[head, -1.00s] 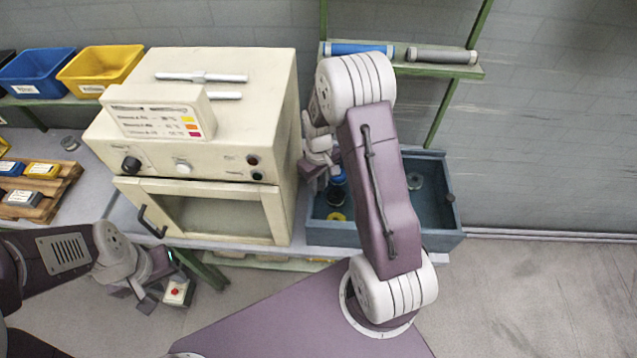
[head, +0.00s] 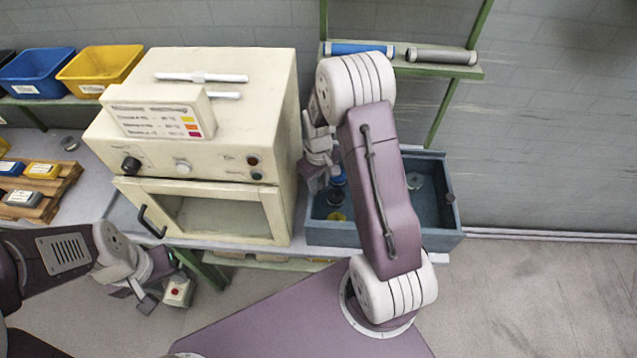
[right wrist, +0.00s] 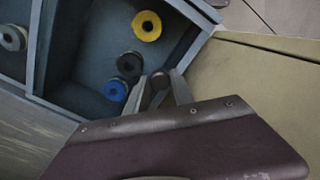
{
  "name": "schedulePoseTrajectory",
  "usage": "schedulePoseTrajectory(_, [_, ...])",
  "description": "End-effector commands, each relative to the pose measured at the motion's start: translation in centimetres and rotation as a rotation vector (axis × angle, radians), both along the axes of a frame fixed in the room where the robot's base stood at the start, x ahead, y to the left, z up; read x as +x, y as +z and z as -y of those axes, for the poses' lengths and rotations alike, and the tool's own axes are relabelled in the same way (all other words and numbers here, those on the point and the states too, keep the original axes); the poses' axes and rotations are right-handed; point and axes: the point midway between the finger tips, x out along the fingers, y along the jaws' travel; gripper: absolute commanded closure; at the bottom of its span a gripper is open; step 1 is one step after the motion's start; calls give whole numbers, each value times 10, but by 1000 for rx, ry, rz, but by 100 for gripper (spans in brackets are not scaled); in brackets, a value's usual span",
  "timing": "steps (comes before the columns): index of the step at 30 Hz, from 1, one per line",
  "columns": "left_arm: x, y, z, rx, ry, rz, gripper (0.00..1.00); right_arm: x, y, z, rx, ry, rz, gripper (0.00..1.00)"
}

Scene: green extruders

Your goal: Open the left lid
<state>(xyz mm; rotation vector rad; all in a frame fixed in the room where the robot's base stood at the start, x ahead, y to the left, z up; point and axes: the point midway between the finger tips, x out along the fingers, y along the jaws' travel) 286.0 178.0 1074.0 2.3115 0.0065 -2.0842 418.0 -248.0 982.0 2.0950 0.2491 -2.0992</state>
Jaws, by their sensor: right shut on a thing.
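A blue-grey bin (head: 440,238) stands right of the cream oven, its compartments open to view from above. My right gripper (head: 318,174) is at the bin's left side, next to the oven, partly hidden by my arm. In the right wrist view my right gripper (right wrist: 158,88) has its fingers on both sides of a small round dark knob (right wrist: 159,82). The left lid itself is hard to make out; I cannot tell its angle. My left gripper (head: 135,296) is open and empty, low in front of the bench.
Yellow (right wrist: 146,26), black (right wrist: 129,65) and blue (right wrist: 115,90) spools lie in the compartment beside the right gripper. The cream oven (head: 225,100) stands close on its left. A shelf (head: 440,70) with rolls is behind. A red-button box (head: 178,292) is near my left gripper.

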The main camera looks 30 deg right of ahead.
Motion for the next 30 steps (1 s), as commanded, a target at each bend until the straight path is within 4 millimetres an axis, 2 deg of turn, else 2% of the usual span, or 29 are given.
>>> schedulePoseTrajectory(4, [0, 1, 0, 0, 0, 0, 64, 0, 2, 7, -2, -1, 10, 100])
schedulePoseTrajectory(7, [0, 1, 0, 0, 0, 0, 64, -8, 3, 20, -2, -3, 9, 100])
schedulePoseTrajectory(21, [0, 6, 0, 0, 0, 0, 64, -64, 3, 113, -6, -6, 11, 100])
schedulePoseTrajectory(25, [0, 7, 0, 0, 0, 0, 64, -74, 3, 128, -7, -4, 11, 100])
schedulePoseTrajectory(30, [0, 7, 0, 0, 0, 0, 64, -79, 3, 138, -7, -1, 11, 100])
